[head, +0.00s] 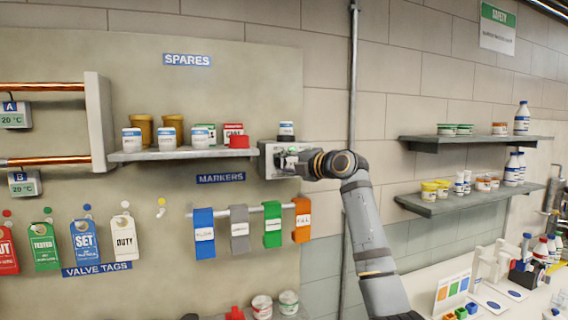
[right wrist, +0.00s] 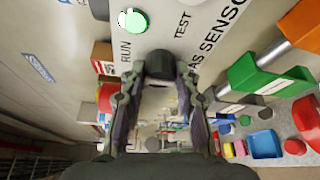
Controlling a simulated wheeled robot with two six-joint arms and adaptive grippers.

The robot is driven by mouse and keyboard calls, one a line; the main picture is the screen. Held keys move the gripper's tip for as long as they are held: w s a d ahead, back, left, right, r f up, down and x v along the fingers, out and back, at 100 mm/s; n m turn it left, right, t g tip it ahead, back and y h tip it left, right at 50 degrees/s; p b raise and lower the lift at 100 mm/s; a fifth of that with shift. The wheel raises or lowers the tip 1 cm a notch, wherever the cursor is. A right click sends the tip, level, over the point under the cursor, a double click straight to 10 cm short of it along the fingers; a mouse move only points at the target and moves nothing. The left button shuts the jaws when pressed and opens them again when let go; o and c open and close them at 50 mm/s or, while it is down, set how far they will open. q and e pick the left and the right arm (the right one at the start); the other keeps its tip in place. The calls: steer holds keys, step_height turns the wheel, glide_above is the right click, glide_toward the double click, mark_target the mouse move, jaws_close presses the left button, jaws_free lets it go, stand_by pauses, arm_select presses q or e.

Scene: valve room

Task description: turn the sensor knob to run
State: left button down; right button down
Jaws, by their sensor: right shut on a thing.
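The gas sensor box (head: 268,150) is mounted on the wall at the right end of the spares shelf. Its pale face (right wrist: 185,30) shows the words RUN, TEST and GAS SENSOR in the right wrist view, with a lit green lamp (right wrist: 133,20) near RUN. My right gripper (head: 290,162) is at the face of the box. In the right wrist view its two fingers (right wrist: 158,88) are on either side of the dark round knob (right wrist: 160,64) and shut on it. The knob's pointer is hidden, so its setting cannot be told. My left gripper is not in view.
The spares shelf (head: 180,154) with several jars is close on the left. Coloured marker tags hang on a rail (head: 225,212) below. Two bottle shelves (head: 470,140) are on the right wall.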

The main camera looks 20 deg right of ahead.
steer(key=c, duration=1)
jaws_free()
steer(key=v, duration=1.2)
steer(key=shift+w, duration=0.1)
steer(key=shift+f, duration=0.1)
